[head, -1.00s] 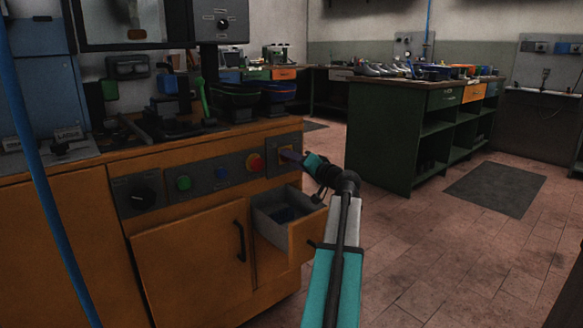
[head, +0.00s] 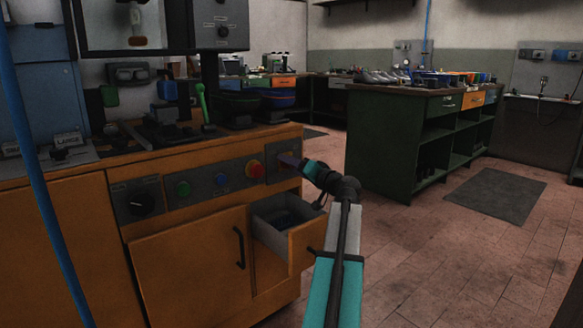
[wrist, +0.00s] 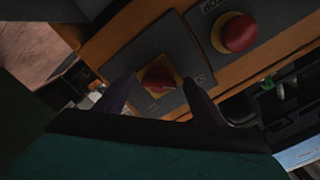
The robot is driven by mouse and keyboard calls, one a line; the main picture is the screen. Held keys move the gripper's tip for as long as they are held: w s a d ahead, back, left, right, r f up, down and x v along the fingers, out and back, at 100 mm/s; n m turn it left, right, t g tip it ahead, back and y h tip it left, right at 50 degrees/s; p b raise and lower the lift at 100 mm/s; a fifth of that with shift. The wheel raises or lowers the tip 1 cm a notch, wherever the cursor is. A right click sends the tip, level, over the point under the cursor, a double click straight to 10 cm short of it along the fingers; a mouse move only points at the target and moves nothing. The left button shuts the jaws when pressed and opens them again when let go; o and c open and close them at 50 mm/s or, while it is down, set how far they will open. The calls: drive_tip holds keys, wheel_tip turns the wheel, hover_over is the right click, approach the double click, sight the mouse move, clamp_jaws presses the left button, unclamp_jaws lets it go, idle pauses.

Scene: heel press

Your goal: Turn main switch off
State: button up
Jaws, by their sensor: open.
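The main switch is a red knob (wrist: 160,75) on a yellow base, set in a dark panel plate (wrist: 140,60) on the orange bench front. In the wrist view it sits between the two fingers of my gripper (wrist: 160,84). The fingers stand apart, one on each side of the knob, and I cannot tell whether either touches it. In the head view my gripper (head: 290,161) is at the right end of the bench panel and largely hides the switch. The plate's lettering is too small to read.
A red mushroom button (head: 255,169) with a yellow ring is just left of my gripper; it also shows in the wrist view (wrist: 238,33). An open drawer (head: 285,222) juts out below. Green and blue buttons and a black dial (head: 143,204) lie further left.

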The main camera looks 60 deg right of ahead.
drive_tip(key=shift+s+a, duration=0.1)
drive_tip(key=shift+s, duration=0.05)
drive_tip(key=p+v, duration=0.4)
drive_tip(key=v, duration=0.9)
drive_tip(key=shift+s+p, duration=0.3)
